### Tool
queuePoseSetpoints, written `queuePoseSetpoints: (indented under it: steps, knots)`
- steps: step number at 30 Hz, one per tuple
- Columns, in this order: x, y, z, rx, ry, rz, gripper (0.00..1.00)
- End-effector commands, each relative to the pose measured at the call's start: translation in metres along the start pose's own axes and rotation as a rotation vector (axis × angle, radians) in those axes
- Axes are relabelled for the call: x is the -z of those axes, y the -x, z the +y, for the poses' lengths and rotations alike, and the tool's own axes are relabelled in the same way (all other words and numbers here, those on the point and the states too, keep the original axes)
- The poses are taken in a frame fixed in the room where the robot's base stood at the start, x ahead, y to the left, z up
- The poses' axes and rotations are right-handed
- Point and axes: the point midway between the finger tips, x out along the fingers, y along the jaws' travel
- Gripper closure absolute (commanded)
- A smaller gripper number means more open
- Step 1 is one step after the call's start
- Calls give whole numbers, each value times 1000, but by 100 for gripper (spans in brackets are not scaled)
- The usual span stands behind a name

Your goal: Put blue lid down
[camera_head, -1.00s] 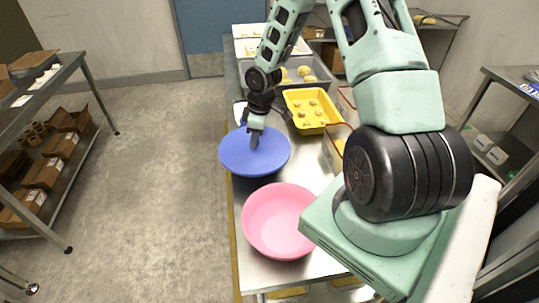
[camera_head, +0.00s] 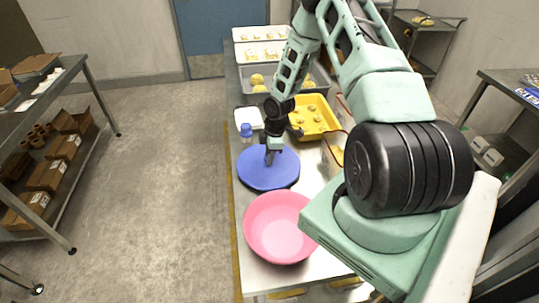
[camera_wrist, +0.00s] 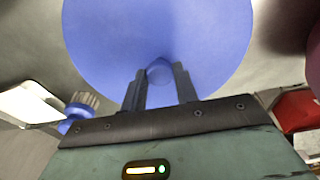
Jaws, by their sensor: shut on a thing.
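The blue lid (camera_head: 262,176) is a round disc low over the steel table, just behind the pink bowl (camera_head: 280,228). Whether it touches the table I cannot tell. In the wrist view the lid (camera_wrist: 205,35) fills the upper middle, with its small round knob between my fingers. My gripper (camera_head: 270,158) is above the lid, shut on its knob; the fingers also show in the wrist view (camera_wrist: 159,85). The pink bowl is open and empty.
A yellow tray (camera_head: 331,128) with dough pieces is to the right. A grey bin (camera_head: 319,84) is farther back. Little bare table shows around the lid.

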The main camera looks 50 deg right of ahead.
Motion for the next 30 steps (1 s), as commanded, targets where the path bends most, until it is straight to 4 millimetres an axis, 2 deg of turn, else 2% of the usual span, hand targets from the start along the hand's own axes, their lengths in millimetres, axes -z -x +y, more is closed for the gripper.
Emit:
queuePoseSetpoints:
  steps: [3,14,15,17,18,25,30]
  knots:
    - [-1,-8,0,-1,1,-1,95]
    - [-2,-13,0,-1,0,-1,95]
    - [-2,-13,0,-1,0,-1,68]
    - [-2,-12,0,-1,0,-1,51]
    - [-2,-12,0,-1,0,-1,49]
    - [-2,-12,0,-1,0,-1,49]
    - [-2,-5,1,-3,-1,0,49]
